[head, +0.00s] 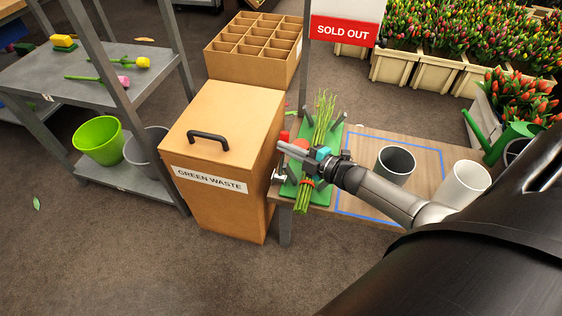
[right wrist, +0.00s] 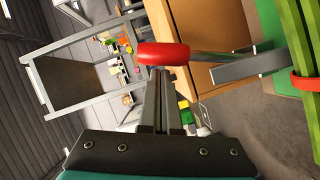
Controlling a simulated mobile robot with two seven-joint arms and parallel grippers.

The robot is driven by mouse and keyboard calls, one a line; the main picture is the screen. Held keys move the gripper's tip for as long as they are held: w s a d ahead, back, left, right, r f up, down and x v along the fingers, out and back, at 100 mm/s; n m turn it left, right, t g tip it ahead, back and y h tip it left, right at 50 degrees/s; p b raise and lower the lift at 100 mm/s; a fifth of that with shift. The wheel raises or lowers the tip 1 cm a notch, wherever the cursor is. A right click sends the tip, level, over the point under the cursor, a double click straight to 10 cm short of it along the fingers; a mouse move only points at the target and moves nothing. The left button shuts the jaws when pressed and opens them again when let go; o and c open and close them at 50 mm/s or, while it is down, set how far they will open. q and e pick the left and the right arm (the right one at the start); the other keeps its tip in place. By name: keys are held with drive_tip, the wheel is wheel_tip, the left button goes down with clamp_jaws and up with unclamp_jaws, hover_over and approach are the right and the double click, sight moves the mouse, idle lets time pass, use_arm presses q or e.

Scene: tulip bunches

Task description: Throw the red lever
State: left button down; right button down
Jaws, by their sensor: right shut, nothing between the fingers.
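The red lever's knob (head: 284,136) shows just behind my right fingertips in the head view. In the right wrist view the red lever (right wrist: 163,53) is a rounded red grip on a thin grey rod running to the right. My right gripper (head: 280,146) reaches in from the right over the green board, its fingers closed and empty. In the right wrist view the closed fingers (right wrist: 158,85) point at the red grip, with their tips just below or against it. I cannot tell whether they touch. My left gripper is not in view.
A green board (head: 334,136) holds a stem bunch (head: 322,118) at the table's left end. The cardboard green waste bin (head: 222,195) stands close to its left. A dark pot (head: 395,166) and a white pot (head: 463,185) stand right. A sold out sign (head: 343,30) rises behind.

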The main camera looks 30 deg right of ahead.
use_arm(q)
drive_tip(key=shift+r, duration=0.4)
use_arm(e)
drive_tip(key=shift+w+d+f, duration=0.15)
drive_tip(key=shift+w+d, duration=0.4)
drive_tip(key=shift+d, duration=0.15)
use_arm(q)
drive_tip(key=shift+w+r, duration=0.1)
